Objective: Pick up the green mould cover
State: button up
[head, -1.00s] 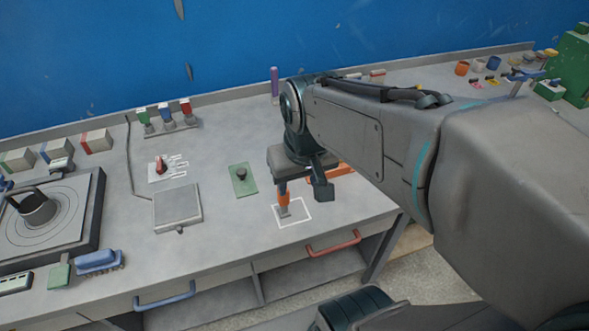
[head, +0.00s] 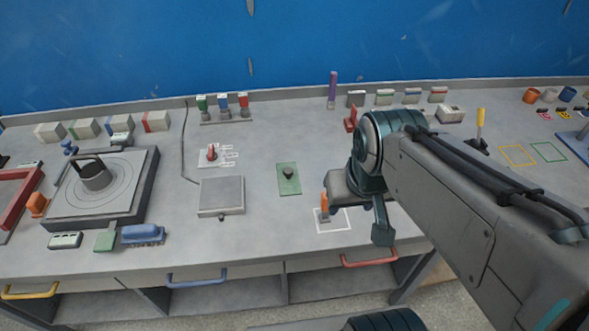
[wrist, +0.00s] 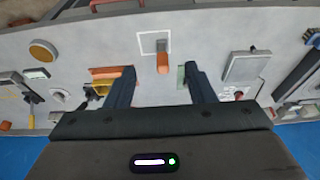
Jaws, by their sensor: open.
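The green mould cover appears as a flat green plate with a dark knob (head: 284,187), lying on the bench left of my gripper. In the wrist view a strip of green plate (wrist: 181,76) shows beside my right-hand finger, which hides most of it. My gripper (head: 357,214) is open and empty, apart from the cover and to its right. In the wrist view its two fingers (wrist: 160,72) point down at the bench, with the orange-handled scraper showing between them.
A grey square plate (head: 221,194) lies left of the cover. A red block (head: 350,119) and a purple post (head: 332,88) stand behind. Bare bench surrounds the cover.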

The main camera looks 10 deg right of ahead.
aim_at(288, 179)
jog(key=z, duration=0.5)
jog(key=k, duration=1.1)
jog(key=u, duration=0.5)
jog(key=i, duration=1.35)
jog(key=z, duration=0.55)
